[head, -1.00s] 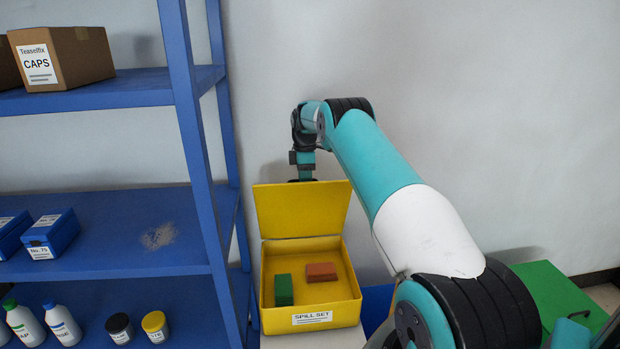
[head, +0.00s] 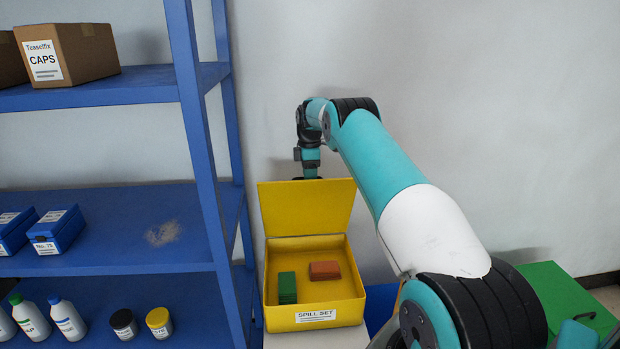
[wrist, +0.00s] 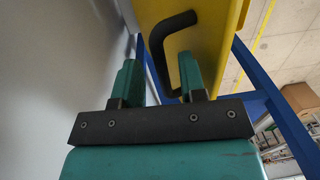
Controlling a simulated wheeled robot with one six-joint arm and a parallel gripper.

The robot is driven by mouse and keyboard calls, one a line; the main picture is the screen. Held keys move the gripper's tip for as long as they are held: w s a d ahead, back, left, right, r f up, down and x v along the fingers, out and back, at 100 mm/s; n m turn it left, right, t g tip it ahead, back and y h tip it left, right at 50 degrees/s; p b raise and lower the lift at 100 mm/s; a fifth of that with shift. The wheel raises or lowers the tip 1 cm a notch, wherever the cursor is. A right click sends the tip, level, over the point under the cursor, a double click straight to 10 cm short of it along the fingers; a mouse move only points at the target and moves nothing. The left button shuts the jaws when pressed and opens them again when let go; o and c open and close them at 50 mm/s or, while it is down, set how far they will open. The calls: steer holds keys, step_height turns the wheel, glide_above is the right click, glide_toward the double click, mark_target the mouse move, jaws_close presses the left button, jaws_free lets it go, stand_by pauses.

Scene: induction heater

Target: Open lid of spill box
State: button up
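The yellow spill box (head: 315,316), labelled "SPILL SET", stands with its lid (head: 305,208) raised roughly upright at the back. Inside lie a green block (head: 287,288) and a reddish-brown block (head: 325,270). My gripper is behind the lid's top edge in the head view, its fingertips mostly hidden. In the wrist view my gripper (wrist: 160,75) has its two teal fingers apart. The lid's black handle (wrist: 158,55) runs down between them, nearer the right finger; I cannot tell whether it touches. The yellow lid (wrist: 222,45) is beyond.
A blue shelf rack (head: 205,160) stands close at the left, with a cardboard box (head: 90,55), blue boxes, bottles and jars. A grey wall (head: 480,120) is behind my arm. A green surface (head: 560,290) lies at the lower right.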

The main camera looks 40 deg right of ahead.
step_height(320, 180, up, 16)
steer(key=p, duration=1)
steer(key=shift+w+d+r+p, duration=0.15)
steer(key=shift+w+d+p, duration=0.15)
steer(key=shift+w+p, duration=0.1)
steer(key=shift+f+b, duration=0.2)
steer(key=shift+b, duration=0.15)
steer(key=c, duration=0.5)
steer(key=shift+s+d+f+b, duration=0.1)
steer(key=shift+d+f+b, duration=0.2)
steer(key=shift+b, duration=0.45)
jaws_close()
steer(key=s+a+f+t+b, duration=0.3)
steer(key=s+f+t+b, duration=0.4)
steer(key=b, duration=1.1)
steer(key=shift+m, duration=0.5)
steer(key=p+x, duration=0.2)
steer(key=x, duration=0.7)
steer(key=shift+a, duration=0.15)
